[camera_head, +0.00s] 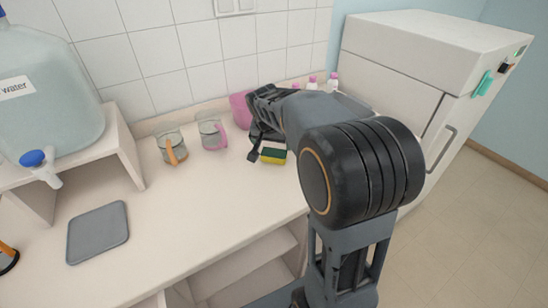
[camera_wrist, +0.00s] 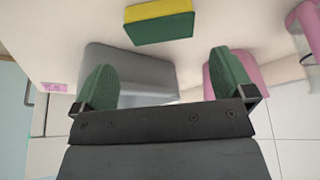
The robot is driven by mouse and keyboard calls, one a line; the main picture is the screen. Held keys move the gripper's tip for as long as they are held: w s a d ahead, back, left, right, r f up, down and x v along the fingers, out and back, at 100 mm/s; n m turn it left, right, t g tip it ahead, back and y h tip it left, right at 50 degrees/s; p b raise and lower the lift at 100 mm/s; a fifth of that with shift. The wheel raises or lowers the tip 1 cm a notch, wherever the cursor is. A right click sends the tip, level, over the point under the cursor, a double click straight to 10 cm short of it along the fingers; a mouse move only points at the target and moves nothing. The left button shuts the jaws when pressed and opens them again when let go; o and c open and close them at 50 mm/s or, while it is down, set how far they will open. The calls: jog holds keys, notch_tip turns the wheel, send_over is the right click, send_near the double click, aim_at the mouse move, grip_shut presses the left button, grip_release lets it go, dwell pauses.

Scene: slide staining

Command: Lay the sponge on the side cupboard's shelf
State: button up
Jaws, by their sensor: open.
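The sponge (camera_head: 273,156), yellow with a green layer, lies on the counter near the back wall. In the wrist view the sponge (camera_wrist: 158,27) lies ahead of the fingertips, apart from them. My gripper (camera_head: 262,142) is just behind and left of the sponge in the head view, partly hidden by my arm. In the wrist view my gripper (camera_wrist: 166,78) is open, its green pads wide apart with nothing held. Open shelves (camera_head: 248,284) show below the counter's front edge; whether they belong to the side cupboard I cannot tell.
Glass mugs with an orange handle (camera_head: 173,148) and a pink handle (camera_head: 212,133) stand left of my gripper, and a pink container (camera_head: 239,110) stands close behind it. A grey board (camera_head: 98,233) lies at the front left. A white cabinet (camera_head: 395,78) stands at right.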

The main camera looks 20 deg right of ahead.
aim_at(274, 152)
jog(key=shift+x, duration=4.3)
jog(key=shift+a, duration=0.15)
jog(key=c, duration=0.7)
jog(key=shift+r, duration=0.2)
